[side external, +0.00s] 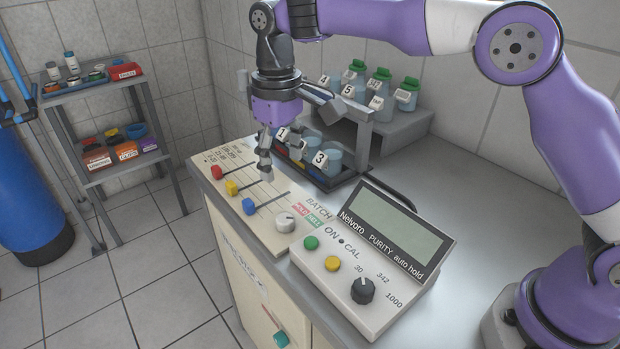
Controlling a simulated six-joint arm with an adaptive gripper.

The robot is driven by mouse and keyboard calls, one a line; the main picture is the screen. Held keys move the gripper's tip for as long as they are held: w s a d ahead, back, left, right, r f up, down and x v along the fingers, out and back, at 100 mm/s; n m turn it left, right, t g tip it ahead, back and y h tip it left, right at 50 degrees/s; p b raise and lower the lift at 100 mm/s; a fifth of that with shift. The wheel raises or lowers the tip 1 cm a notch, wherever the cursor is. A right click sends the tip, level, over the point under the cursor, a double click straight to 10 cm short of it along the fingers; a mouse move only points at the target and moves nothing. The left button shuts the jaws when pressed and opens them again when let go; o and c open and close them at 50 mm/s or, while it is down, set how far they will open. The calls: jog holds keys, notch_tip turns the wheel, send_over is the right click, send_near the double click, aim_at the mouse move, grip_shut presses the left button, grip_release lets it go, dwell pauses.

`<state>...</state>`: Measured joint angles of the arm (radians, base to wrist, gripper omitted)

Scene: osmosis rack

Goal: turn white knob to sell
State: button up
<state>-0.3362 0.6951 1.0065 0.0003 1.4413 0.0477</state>
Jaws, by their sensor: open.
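The white knob (285,222) stands at the front right end of the beige slider panel (222,158), beside the printed word BATCH. A small red label (300,208) and a small green label (315,220) lie just right of the knob; their lettering is too small to read surely. The knob's pointer direction is hard to make out. My gripper (266,170) points down over the panel, behind the knob and a little to its left in the picture. It is open, holds nothing visible, and is apart from the knob.
Red (217,172), yellow (232,187) and blue (249,206) slider handles sit left of the knob. A purity meter (375,250) stands close on the right. Numbered cups (327,160) in a dark tray and a bottle rack (400,128) stand behind.

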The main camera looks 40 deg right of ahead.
aim_at(286, 218)
jog(key=shift+m, duration=0.6)
notch_tip(286, 218, down, 12)
jog(key=shift+f, duration=0.1)
grip_shut()
